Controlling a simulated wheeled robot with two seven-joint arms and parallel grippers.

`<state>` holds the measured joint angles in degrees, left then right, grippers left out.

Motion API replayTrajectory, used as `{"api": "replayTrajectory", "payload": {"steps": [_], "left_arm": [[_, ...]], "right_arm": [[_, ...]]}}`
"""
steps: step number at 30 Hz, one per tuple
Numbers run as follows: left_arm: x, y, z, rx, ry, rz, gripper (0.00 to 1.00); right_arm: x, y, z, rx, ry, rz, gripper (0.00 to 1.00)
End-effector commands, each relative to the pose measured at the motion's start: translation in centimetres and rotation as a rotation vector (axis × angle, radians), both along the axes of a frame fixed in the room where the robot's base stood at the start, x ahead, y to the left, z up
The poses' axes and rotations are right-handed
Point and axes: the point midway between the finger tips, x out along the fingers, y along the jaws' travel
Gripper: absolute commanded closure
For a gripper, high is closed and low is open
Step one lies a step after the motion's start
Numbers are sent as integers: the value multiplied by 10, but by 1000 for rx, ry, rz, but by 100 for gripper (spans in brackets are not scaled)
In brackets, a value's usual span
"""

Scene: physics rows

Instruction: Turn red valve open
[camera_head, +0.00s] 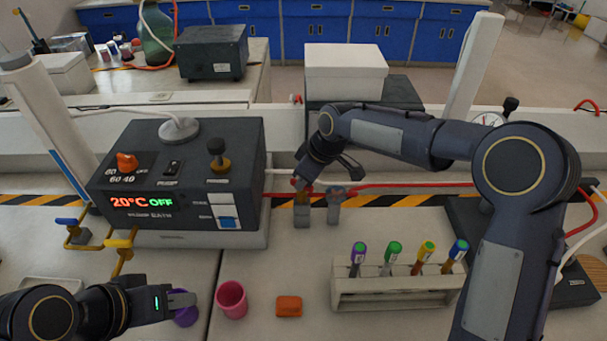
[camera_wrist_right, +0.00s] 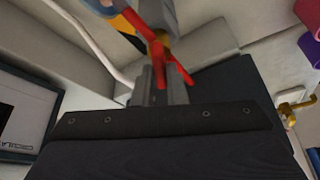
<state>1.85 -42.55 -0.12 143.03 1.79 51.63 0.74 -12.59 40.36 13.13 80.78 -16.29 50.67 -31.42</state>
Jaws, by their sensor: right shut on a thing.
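The red valve (camera_head: 296,183) is on the pipe right of the water bath, mostly hidden in the head view by my right gripper (camera_head: 303,181). In the right wrist view, its red handle (camera_wrist_right: 160,47) is large at the top centre, with the grey fingers of my right gripper (camera_wrist_right: 160,85) against it. My right gripper is shut on the valve. My left gripper (camera_head: 182,299) is at the lower left, over a purple cup (camera_head: 187,319). Whether its fingers are apart does not show clearly.
The water bath (camera_head: 190,165) reads 20°C OFF. A tube rack (camera_head: 390,293), orange block (camera_head: 289,306) and pink cup (camera_head: 231,299) stand in front.

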Motion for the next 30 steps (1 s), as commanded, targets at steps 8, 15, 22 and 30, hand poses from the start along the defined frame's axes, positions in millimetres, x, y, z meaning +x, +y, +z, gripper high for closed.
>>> {"api": "replayTrajectory", "payload": {"steps": [8,15,22,30], "left_arm": [[0,0,17,0,0,0,66],[0,0,25,0,0,0,66],[0,0,29,0,0,0,66],[0,0,30,0,0,0,66]], "right_arm": [[2,-1,3,2,1,241,100],[3,-1,2,0,-1,403,100],[3,-1,1,0,-2,490,100],[4,-1,1,-2,-3,525,100]]}}
